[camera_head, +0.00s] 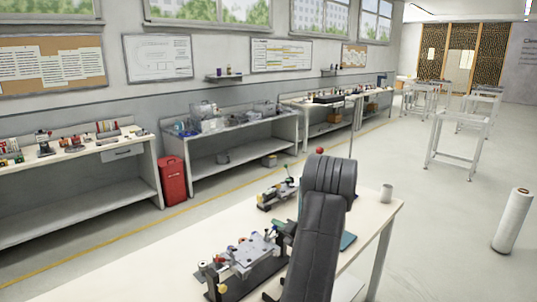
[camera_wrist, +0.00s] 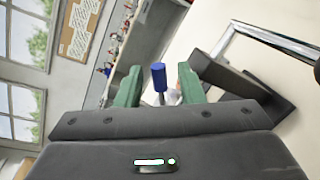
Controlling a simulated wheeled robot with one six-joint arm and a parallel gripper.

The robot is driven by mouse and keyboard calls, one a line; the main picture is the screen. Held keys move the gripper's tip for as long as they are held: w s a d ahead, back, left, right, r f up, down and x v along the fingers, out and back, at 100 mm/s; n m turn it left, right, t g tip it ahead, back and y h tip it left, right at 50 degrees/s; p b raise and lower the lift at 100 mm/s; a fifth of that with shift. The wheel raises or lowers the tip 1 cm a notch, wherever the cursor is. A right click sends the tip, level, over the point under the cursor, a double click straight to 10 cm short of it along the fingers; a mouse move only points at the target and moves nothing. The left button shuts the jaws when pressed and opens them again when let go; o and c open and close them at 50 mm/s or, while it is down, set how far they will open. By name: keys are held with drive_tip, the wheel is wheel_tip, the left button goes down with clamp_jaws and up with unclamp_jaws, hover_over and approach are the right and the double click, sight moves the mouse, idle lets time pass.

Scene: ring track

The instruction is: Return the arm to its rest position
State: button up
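My arm stands over the white table (camera_head: 120,285) in the head view, dark grey and upright, hiding part of the table top. My gripper (camera_wrist: 160,88) shows in the wrist view with two green fingers spread apart. A blue-handled part (camera_wrist: 159,76) appears between the fingers in that picture, seemingly beyond them; I see no finger touching it. The gripper's fingers cannot be made out clearly in the head view, as the arm covers that area.
A metal fixture (camera_head: 248,255) and a smaller clamp device (camera_head: 275,193) stand on the table left of my arm. A red bin (camera_head: 173,181) and a white roll (camera_head: 512,220) stand on the floor.

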drive_tip(key=shift+x, duration=1.25)
drive_tip(key=shift+s+d, duration=0.1)
drive_tip(key=b+v, duration=0.3)
drive_tip(key=v, duration=1.1)
drive_tip(key=p+x, duration=0.3)
drive_tip(key=x, duration=1.1)
drive_tip(key=shift+r, duration=0.1)
drive_tip(key=shift+f+n+b, duration=0.2)
drive_tip(key=shift+n+b, duration=0.1)
drive_tip(key=shift+s+a+r+n+b, duration=0.15)
drive_tip(key=shift+a+r+n+b, duration=0.15)
drive_tip(key=shift+r+n+b, duration=0.3)
drive_tip(key=shift+f, duration=0.1)
